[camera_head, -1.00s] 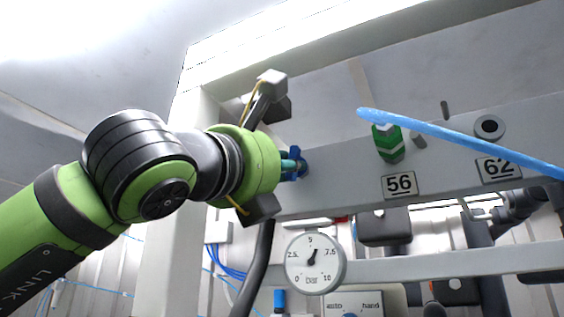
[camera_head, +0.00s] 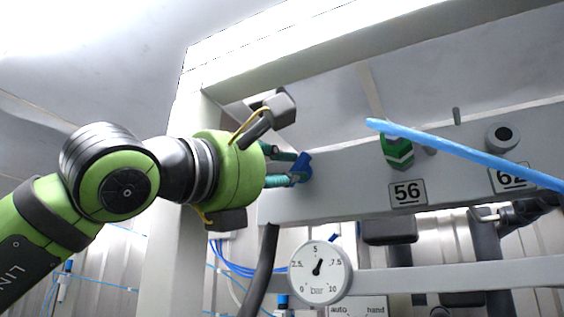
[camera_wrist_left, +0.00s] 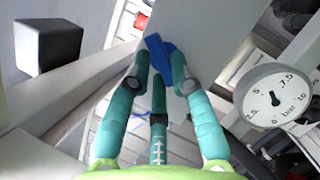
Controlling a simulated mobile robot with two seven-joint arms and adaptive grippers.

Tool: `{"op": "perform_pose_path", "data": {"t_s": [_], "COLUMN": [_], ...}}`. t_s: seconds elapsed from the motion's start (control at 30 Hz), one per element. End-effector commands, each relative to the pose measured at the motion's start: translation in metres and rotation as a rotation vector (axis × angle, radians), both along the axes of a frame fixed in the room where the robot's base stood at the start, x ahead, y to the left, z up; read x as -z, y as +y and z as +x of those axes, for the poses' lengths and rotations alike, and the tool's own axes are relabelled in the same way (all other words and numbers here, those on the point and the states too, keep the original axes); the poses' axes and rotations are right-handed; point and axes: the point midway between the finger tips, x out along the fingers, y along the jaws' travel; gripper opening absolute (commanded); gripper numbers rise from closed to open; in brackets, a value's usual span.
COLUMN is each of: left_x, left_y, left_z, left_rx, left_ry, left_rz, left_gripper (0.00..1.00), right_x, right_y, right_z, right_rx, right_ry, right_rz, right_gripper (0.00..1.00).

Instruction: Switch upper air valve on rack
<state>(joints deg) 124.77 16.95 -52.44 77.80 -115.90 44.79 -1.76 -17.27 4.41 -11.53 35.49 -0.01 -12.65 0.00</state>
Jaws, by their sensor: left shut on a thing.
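The upper air valve has a blue handle (camera_head: 304,167) near the left end of the grey rack beam (camera_head: 345,185). My left gripper (camera_head: 291,169) comes in from the left with its teal fingers shut on this handle. In the left wrist view the blue handle (camera_wrist_left: 160,58) shows between the tips of the teal fingers (camera_wrist_left: 164,80). It lies tilted there, and the fingers partly hide it. The valve body behind the handle is hidden. My right gripper is in neither view.
A round pressure gauge (camera_head: 320,272) hangs below the beam. A green fitting (camera_head: 398,152), label 56 (camera_head: 407,192) and a round port (camera_head: 503,138) sit further right. A blue hose (camera_head: 460,150) crosses in front of the beam. A white post (camera_head: 178,240) stands behind my wrist.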

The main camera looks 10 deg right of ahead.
Motion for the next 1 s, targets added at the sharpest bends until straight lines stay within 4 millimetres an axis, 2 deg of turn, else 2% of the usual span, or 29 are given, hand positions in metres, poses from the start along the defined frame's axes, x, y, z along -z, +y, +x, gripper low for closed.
{"op": "perform_pose_path", "data": {"t_s": [0.03, 0.23, 0.27, 0.3, 0.73, 0.87, 1.0], "left_x": [-0.006, -0.006, -0.006, -0.006, -0.001, 0.004, 0.012], "left_y": [0.003, 0.003, 0.003, 0.003, 0.005, 0.017, 0.038], "left_z": [-0.002, -0.002, -0.002, -0.002, -0.004, -0.013, -0.032], "left_rx": [0.0, -0.001, -0.001, -0.002, 0.0, -0.001, -0.001], "left_ry": [-0.014, -0.014, -0.014, -0.014, -0.007, -0.007, -0.008], "left_rz": [-0.01, -0.012, -0.012, -0.011, -0.006, -0.005, -0.006], "left_gripper": [0.0, 0.0, 0.3, 0.45, 0.45, 0.45, 0.45], "right_x": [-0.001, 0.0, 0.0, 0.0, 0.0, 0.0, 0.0], "right_y": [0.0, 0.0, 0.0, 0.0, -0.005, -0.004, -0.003], "right_z": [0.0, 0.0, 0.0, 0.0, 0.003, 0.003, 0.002], "right_rx": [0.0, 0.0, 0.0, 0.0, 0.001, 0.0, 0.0], "right_ry": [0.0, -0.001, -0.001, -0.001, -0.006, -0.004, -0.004], "right_rz": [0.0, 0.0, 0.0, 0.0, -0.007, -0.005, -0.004], "right_gripper": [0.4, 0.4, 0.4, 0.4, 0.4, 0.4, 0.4]}}
